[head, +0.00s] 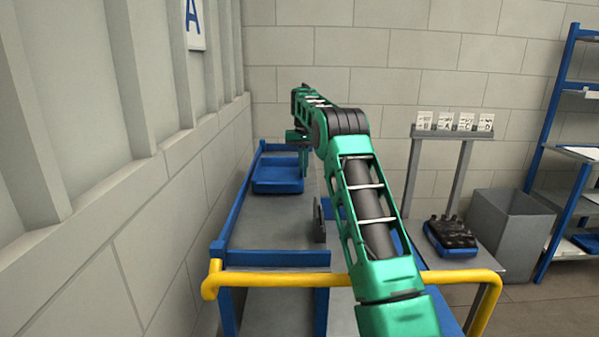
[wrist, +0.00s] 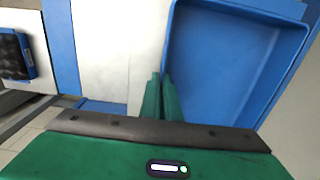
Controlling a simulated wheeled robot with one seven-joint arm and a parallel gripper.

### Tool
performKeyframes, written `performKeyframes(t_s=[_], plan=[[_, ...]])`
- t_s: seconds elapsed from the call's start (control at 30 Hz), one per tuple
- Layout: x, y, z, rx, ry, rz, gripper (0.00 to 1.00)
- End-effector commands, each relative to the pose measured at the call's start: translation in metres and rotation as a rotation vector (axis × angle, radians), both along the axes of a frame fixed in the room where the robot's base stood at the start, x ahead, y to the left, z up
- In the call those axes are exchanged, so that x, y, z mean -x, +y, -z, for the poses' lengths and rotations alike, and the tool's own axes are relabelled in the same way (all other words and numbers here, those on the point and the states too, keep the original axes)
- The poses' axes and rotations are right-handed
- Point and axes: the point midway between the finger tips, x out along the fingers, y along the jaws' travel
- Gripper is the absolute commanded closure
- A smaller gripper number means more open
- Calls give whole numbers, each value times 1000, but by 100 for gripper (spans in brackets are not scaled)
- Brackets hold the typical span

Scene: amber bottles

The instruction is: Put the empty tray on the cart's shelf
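The empty blue tray (head: 277,186) is at the far end of the blue-framed cart, over its grey shelf (head: 268,233), in the head view. The wrist view shows its bare inside (wrist: 225,60) at the upper right. My green gripper (head: 304,163) is at the tray's right side, reaching down. In the wrist view its two fingers (wrist: 160,97) are close together, one on each side of the tray's wall, and look shut on it. I cannot tell whether the tray's underside touches the shelf.
A yellow handle (head: 260,281) crosses the cart's near end. A ribbed wall stands close on the left. The shelf's near part is clear.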

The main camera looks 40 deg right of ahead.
Motion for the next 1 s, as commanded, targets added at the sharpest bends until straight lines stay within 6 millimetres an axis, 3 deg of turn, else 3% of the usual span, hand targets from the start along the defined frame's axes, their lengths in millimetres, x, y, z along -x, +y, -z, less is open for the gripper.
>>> performKeyframes(t_s=[0.37, 0.47, 0.8, 1.0], plan=[[0, 0, 6, 1, -1, 0, 100], [0, 0, 6, 1, -1, 0, 76], [0, 0, 5, 1, -1, 0, 76], [-3, 0, -16, 2, -3, -2, 76]])
